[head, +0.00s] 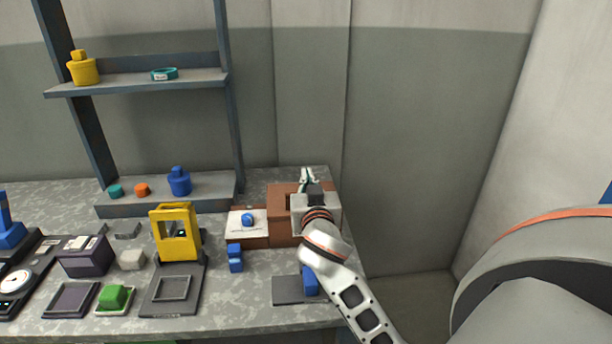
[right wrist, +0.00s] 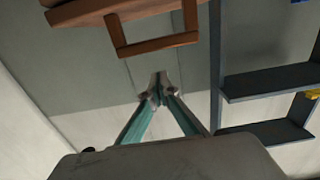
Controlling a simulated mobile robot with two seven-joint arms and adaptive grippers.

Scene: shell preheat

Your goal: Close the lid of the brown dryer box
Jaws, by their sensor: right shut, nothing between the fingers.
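The brown dryer box (head: 282,238) stands at the right rear of the bench in the head view, partly hidden by my right arm. A brown panel (head: 281,190) shows behind it, and I take it as the lid, though its angle is unclear. In the right wrist view a brown panel with a loop-like handle (right wrist: 158,45) hangs at the top, above and apart from the fingertips. My right gripper (head: 309,175) is over the box's right rear; its fingertips (right wrist: 157,89) meet with nothing between them. My left gripper is not in view.
A white plate with a blue knob (head: 248,219) is at the box's left. A yellow frame (head: 176,231), blue blocks (head: 235,258) and a dark pad (head: 288,290) stand nearby. A shelf unit (head: 138,88) rises at rear left. Beyond the bench's right edge is open floor.

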